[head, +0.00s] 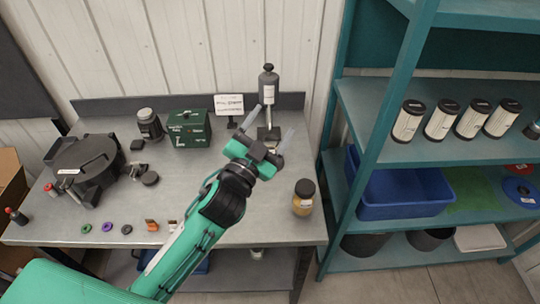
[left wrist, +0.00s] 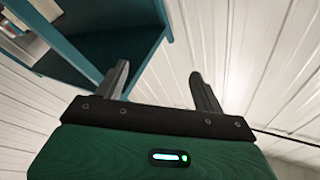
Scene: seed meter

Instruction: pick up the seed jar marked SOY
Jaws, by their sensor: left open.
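A jar with a dark lid and yellowish-brown contents (head: 303,203) stands upright at the right front of the grey bench. My left gripper (head: 279,114) is above the bench, up and to the left of this jar. It is open, with nothing between its fingers. In the left wrist view the open fingers (left wrist: 159,72) point toward the white wall and teal shelf, and no jar shows between them. My right gripper is not in view.
On the bench (head: 255,222) are a black round device (head: 85,160), a green box (head: 189,129), a grey canister (head: 149,125), a stand (head: 269,90) and small coloured rings. The teal shelf (head: 360,100) at right holds several labelled cylinders (head: 408,121) and a blue bin (head: 403,204).

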